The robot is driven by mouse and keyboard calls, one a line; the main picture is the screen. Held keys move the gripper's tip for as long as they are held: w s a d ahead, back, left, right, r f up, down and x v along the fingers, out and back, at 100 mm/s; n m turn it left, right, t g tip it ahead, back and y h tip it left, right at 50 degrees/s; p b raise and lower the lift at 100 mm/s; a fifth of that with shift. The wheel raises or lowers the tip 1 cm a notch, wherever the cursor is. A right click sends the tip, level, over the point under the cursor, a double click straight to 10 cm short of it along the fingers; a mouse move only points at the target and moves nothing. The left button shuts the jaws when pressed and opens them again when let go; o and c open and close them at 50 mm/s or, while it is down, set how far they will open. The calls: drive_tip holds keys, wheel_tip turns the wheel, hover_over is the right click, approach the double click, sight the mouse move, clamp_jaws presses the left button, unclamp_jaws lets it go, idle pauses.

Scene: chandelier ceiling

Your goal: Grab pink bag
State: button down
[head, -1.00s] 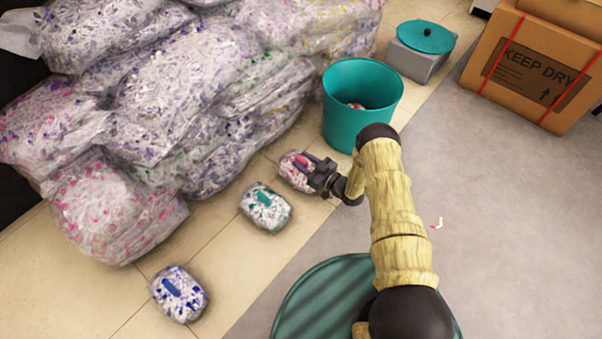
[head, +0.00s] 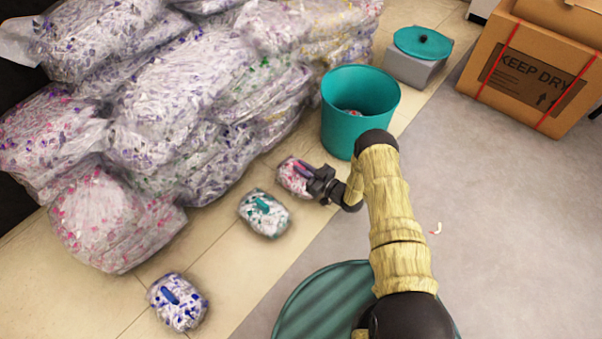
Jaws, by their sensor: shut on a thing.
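The pink bag (head: 291,178) is a small clear bag of pink and white scraps with a pink handle strip on top. It lies on the tiled floor in front of the teal bucket. My gripper (head: 312,176) reaches it from the right and is shut on the strip on its top. The dark fingers hide the bag's right end. The bag appears to rest on the floor; I cannot tell if it is lifted at all.
A teal-strip bag (head: 264,213) and a blue-strip bag (head: 177,302) lie on the floor to the lower left. The teal bucket (head: 345,125) stands behind, with something inside. Large scrap bags (head: 180,90) are piled at left. A cardboard box (head: 530,70) stands at right. Grey floor is mostly clear.

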wheel_tip(320, 180, up, 10)
drive_tip(key=p, duration=0.6)
drive_tip(key=shift+p, duration=0.35)
